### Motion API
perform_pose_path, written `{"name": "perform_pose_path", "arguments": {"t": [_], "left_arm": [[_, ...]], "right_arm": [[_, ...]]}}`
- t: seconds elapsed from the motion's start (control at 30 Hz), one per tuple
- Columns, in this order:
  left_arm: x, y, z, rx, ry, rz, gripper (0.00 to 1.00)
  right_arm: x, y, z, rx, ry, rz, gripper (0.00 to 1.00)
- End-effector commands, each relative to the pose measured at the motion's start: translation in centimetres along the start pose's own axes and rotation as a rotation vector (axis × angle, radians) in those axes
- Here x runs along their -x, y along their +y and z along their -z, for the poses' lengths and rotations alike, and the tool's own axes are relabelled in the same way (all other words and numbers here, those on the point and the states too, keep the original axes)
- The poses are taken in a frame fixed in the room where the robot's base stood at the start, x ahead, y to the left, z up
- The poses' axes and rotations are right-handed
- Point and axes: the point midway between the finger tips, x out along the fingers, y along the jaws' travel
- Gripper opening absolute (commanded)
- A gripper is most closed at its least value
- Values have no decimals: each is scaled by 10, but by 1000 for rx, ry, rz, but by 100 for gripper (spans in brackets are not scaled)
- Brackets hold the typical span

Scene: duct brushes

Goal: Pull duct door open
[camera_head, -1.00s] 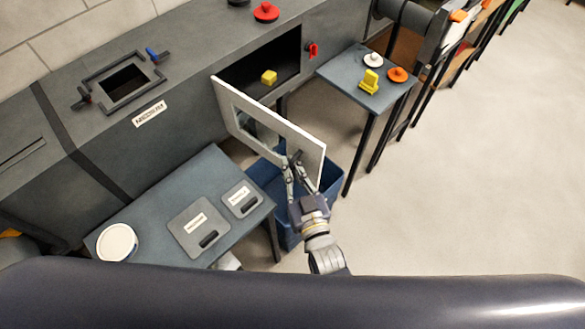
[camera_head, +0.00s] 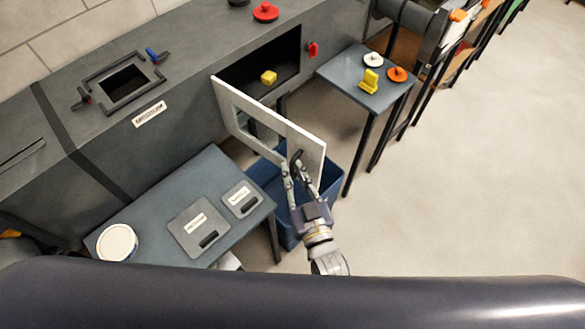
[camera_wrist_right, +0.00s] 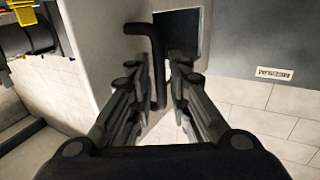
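The white duct door (camera_head: 308,142) with a window in it stands swung wide out from the duct opening (camera_head: 285,62) in the head view. Its dark bent handle (camera_wrist_right: 157,65) shows in the right wrist view. My right gripper (camera_head: 291,163) is at the door's outer end. In the wrist view its fingers (camera_wrist_right: 160,85) are apart, one on each side of the handle, with a gap on the right side. Contact at the left finger is hard to tell. My left gripper is not in view.
A yellow block (camera_head: 268,77) is in the duct opening. A blue bin (camera_head: 333,180) stands beneath the door. A table (camera_head: 165,185) with plates is at left; a small table (camera_head: 350,72) with knobs is at right. Floor at right is clear.

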Motion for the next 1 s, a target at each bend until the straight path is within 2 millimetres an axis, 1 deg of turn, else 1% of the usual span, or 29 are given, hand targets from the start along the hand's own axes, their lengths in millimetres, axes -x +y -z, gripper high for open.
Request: {"name": "perform_pose_path", "arguments": {"t": [0.03, 0.3, 0.4, 0.5, 0.67, 1.0], "left_arm": [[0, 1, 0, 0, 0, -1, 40], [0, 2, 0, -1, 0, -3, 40], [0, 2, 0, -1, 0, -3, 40], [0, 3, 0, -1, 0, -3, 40], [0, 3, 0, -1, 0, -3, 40], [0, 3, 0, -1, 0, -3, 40]], "right_arm": [[11, 0, -1, 0, -4, 1, 18], [69, 1, -2, 0, -6, 0, 18], [86, 1, -2, 1, -5, 0, 18], [98, 1, -1, 2, -3, -1, 18], [107, 2, -1, 2, -3, -1, 18], [107, 2, -1, 2, -2, -1, 18]]}}
